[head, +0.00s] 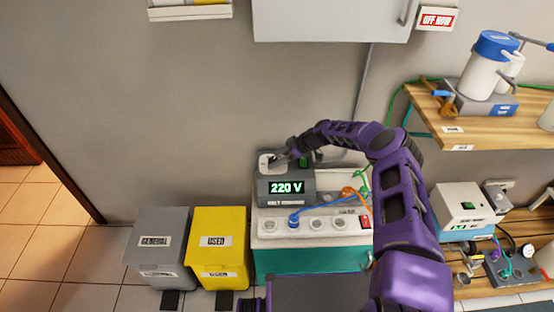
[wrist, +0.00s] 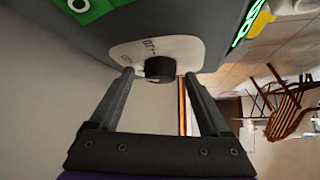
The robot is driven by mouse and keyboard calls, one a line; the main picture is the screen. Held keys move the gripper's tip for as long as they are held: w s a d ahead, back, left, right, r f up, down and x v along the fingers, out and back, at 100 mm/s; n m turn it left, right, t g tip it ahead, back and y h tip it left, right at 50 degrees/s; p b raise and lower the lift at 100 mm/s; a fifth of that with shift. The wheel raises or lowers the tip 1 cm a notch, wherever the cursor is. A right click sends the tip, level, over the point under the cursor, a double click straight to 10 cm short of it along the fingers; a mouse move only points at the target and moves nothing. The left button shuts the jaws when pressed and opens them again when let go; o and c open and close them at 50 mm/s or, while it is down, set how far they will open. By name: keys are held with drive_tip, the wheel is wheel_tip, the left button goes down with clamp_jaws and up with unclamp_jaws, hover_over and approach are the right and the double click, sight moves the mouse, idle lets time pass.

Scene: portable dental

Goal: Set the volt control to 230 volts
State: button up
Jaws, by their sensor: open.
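The volt control is a dark grey box (head: 272,199) on the white cabinet top in the head view, with a green display (head: 287,188) reading 220 V. Its black knob (wrist: 160,67) sits on a pale plate (wrist: 178,50) with small markings in the wrist view. My gripper (wrist: 159,76) is open, with one finger on each side of the knob and visible gaps between.
A white socket strip (head: 305,224) with blue and orange cables lies in front of the box. Grey (head: 160,246) and yellow (head: 219,247) bins stand to the left. A wall cabinet (head: 330,18) hangs above, and a wooden shelf (head: 490,131) is at right.

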drive_tip(key=shift+a, duration=0.1)
clamp_jaws()
idle(0.4)
drive_tip(key=shift+m, duration=0.3)
drive_tip(key=shift+s+m+t+p, duration=0.15)
drive_tip(key=shift+m+t+p, duration=0.3)
drive_tip(key=shift+m+t, duration=0.05)
drive_tip(key=m+t, duration=0.1)
drive_tip(key=m+t+h, duration=0.1)
drive_tip(key=m, duration=0.1)
drive_tip(key=shift+s+a+h, duration=0.15)
drive_tip(key=shift+s+h, duration=0.05)
drive_tip(key=shift+h, duration=0.1)
drive_tip(key=m+h, duration=0.1)
drive_tip(key=m+t, duration=0.1)
drive_tip(key=m, duration=0.1)
drive_tip(key=m+t+h, duration=0.1)
drive_tip(key=shift+s+a+m+h, duration=0.15)
drive_tip(key=shift+a+m+h, duration=0.1)
drive_tip(key=shift+m+h, duration=0.05)
drive_tip(key=shift+a+m+t+h+p, duration=0.1)
drive_tip(key=shift+m+t+h+p, duration=0.4)
drive_tip(key=shift+m+h, duration=0.7)
drive_tip(key=shift+m, duration=0.3)
